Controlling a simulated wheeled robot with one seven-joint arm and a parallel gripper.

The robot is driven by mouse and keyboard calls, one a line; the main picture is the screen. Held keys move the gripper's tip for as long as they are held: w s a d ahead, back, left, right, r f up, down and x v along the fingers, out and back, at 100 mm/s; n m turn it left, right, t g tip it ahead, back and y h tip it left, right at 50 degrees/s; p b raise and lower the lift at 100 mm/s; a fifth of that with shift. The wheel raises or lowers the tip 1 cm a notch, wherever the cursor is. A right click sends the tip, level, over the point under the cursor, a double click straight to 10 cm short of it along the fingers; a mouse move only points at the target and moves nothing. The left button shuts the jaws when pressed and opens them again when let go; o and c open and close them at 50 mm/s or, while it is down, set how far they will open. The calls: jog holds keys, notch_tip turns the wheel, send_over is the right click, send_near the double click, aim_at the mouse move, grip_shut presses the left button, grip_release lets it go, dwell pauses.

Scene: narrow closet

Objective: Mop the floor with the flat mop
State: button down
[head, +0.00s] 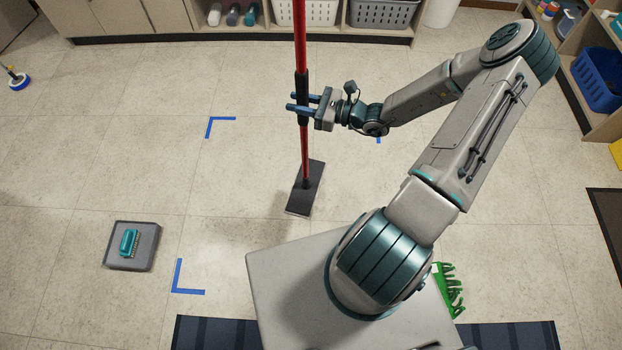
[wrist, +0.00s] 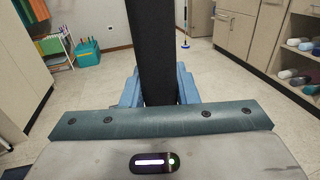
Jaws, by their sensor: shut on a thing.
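The flat mop has a red pole (head: 304,150) with a black grip section (head: 302,88) and a dark flat rectangular head (head: 305,190). My gripper (head: 300,104) is shut on the black grip section, with the pole close to upright. The head appears to lie on the tiled floor (head: 180,170) inside the area of the blue tape corners, though contact is hard to confirm. In the wrist view the black grip (wrist: 156,55) stands between my blue fingers (wrist: 157,90). The pole's top is cut off in the head view.
Blue corner tape marks (head: 220,120) and (head: 182,285) bound a floor patch. A grey block with a teal brush (head: 130,243) sits at left. A green item (head: 448,288) lies beside my base. Shelves with baskets (head: 380,14) line the back; a blue basket (head: 598,82) is at right.

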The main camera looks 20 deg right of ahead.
jog(key=s+f+n+g+y+b, duration=0.1)
jog(key=s+f+b, duration=0.3)
jog(key=f+b, duration=0.8)
jog(key=s+f+n+g+y+b, duration=0.1)
jog(key=s+f+g+b, duration=0.2)
jog(key=f+b, duration=0.9)
jog(key=shift+s+f+n+b, duration=0.4)
jog(key=shift+s+b, duration=0.2)
jog(key=shift+s, duration=0.2)
jog(key=shift+r, duration=0.1)
jog(key=shift+f+b, duration=1.6)
jog(key=shift+f, duration=1.25)
jog(key=shift+f+b, duration=0.4)
jog(key=shift+f, duration=0.35)
